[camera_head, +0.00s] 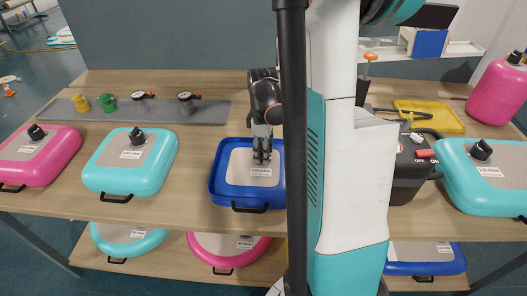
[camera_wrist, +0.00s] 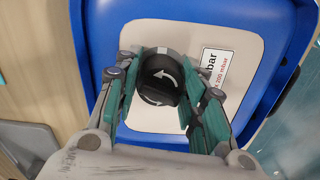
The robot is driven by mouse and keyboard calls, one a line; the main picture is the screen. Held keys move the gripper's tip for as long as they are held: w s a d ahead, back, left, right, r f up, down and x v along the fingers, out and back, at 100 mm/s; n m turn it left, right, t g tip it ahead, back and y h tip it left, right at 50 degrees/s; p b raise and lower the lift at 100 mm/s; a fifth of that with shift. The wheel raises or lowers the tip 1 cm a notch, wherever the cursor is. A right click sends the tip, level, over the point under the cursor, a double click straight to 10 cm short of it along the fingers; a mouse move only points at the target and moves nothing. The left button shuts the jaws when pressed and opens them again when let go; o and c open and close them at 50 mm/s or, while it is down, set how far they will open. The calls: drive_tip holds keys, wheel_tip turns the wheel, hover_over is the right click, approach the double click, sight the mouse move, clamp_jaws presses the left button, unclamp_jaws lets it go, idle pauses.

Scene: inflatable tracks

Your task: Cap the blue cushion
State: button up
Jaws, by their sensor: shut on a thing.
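The blue cushion (camera_head: 221,184) lies on the bench top, with a pale grey top panel and a white label. It fills much of the wrist view (camera_wrist: 240,25). A black cap (camera_wrist: 160,80) with white curved arrows sits on the cushion's panel, between my fingers. My gripper (camera_head: 263,156) points down over the middle of the cushion. In the wrist view its green-padded fingers (camera_wrist: 158,100) are closed on the sides of the cap. In the head view the cap is hidden by the fingers. I cannot tell how tightly the cap is seated.
Pink (camera_head: 68,146) and turquoise (camera_head: 103,181) cushions with black caps lie to the left. A grey strip (camera_head: 170,111) at the back holds brass, green and gauge fittings. A black pump box (camera_head: 408,165), yellow tray (camera_head: 440,118) and another turquoise cushion (camera_head: 455,190) are right. More cushions fill the lower shelf.

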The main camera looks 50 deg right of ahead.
drive_tip(key=shift+n, duration=0.7)
drive_tip(key=o, duration=1)
wheel_tip(320, 180, up, 12)
